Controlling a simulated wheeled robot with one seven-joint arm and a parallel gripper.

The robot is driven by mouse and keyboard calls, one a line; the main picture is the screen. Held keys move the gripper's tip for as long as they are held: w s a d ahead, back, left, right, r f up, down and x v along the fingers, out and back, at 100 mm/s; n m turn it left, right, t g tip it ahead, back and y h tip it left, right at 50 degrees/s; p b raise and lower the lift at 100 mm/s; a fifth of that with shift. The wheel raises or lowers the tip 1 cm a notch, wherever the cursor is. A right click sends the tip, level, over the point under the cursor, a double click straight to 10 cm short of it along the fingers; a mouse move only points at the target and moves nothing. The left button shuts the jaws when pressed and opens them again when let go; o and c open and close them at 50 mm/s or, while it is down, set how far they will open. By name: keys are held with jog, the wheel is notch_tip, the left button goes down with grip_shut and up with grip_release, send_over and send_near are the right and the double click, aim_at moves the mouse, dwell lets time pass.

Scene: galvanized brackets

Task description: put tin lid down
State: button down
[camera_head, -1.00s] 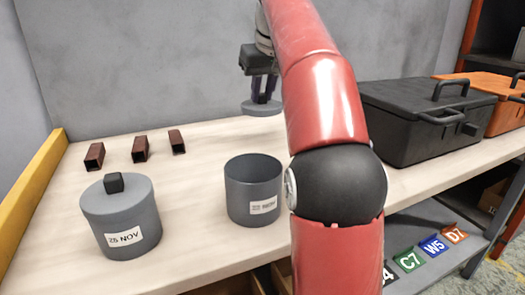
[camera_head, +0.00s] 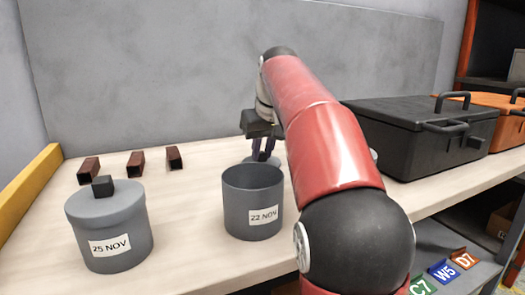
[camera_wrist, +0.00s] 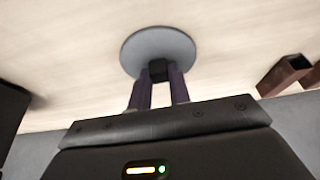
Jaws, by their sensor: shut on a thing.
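A round grey tin lid (camera_wrist: 158,47) with a dark knob is in my gripper in the wrist view. My gripper (camera_head: 263,151) is shut on the knob. In the head view the lid (camera_head: 249,160) shows only in part, behind the open grey tin (camera_head: 238,212) labelled 22 NOV. The lid is low, near the table surface; I cannot tell whether it touches. The lidded grey tin (camera_head: 110,228) labelled 25 NOV stands to the left, its lid on with a black knob.
Several short brown square tubes (camera_head: 136,164) lie at the back left of the table (camera_head: 190,235). A black toolbox (camera_head: 420,135) and an orange toolbox (camera_head: 508,120) stand at the right. A yellow edge rail (camera_head: 25,195) bounds the left. A grey wall is behind.

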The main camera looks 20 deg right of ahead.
jog(key=shift+f, duration=0.2)
jog(key=c, duration=1.3)
grip_release()
jog(key=shift+r, duration=0.55)
jog(key=p+v, duration=0.4)
jog(key=v, duration=0.7)
jog(key=shift+s+r, duration=0.15)
jog(key=shift+r, duration=0.05)
